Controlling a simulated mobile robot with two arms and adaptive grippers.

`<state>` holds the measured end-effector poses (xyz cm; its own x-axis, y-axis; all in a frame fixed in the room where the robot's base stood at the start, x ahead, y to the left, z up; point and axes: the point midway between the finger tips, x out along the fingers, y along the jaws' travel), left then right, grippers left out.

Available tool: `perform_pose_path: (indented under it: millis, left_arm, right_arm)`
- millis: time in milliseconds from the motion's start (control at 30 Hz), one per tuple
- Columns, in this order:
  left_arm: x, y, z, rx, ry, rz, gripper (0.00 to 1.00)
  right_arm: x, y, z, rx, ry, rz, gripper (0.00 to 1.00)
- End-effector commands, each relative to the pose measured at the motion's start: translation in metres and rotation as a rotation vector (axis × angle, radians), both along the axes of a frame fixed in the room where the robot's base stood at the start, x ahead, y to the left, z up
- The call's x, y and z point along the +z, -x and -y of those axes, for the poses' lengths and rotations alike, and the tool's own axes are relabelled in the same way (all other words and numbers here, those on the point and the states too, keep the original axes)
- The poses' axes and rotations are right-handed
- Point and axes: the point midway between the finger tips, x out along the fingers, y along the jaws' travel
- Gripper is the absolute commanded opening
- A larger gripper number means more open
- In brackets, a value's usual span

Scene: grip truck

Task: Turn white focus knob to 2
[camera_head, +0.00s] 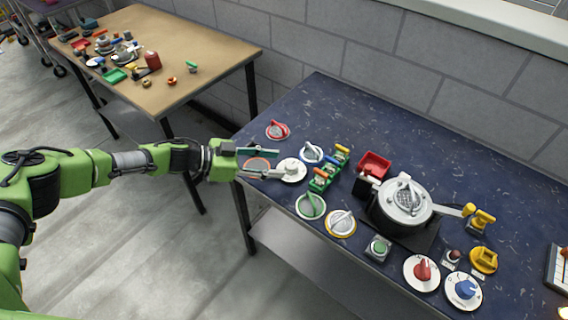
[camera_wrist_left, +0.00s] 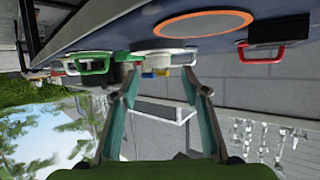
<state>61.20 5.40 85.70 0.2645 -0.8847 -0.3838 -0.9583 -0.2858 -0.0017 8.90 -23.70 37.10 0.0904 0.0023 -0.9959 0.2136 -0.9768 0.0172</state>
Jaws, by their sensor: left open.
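Several round knobs with white or pale parts are on the dark blue table (camera_head: 375,125); their markings are too small to read, so I cannot tell which is the focus knob. A white round knob (camera_head: 292,174) is right at my left gripper's tips. Another pale knob (camera_head: 311,152) sits just behind it, and a white knob on a yellow-rimmed disc (camera_head: 340,222) is nearer the front. My left gripper (camera_head: 281,163) is open and empty at the table's left end. My right gripper is out of view.
The table's back right is clear.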

Motion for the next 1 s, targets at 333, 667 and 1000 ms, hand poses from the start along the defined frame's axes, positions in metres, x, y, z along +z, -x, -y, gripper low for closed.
perform_pose_path:
  millis: [333, 667, 1000]
  left_arm:
    - [0.025, 0.016, -0.057, 0.001, 0.001, 0.000, 0.42]
    - [0.029, 0.020, -0.066, -0.001, 0.001, -0.001, 0.42]
    - [0.029, 0.019, -0.066, 0.000, 0.001, -0.001, 0.42]
  right_arm:
    - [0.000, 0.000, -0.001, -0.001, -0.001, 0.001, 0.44]
    - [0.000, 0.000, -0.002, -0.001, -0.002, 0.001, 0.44]
    - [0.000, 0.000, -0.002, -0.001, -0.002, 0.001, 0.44]
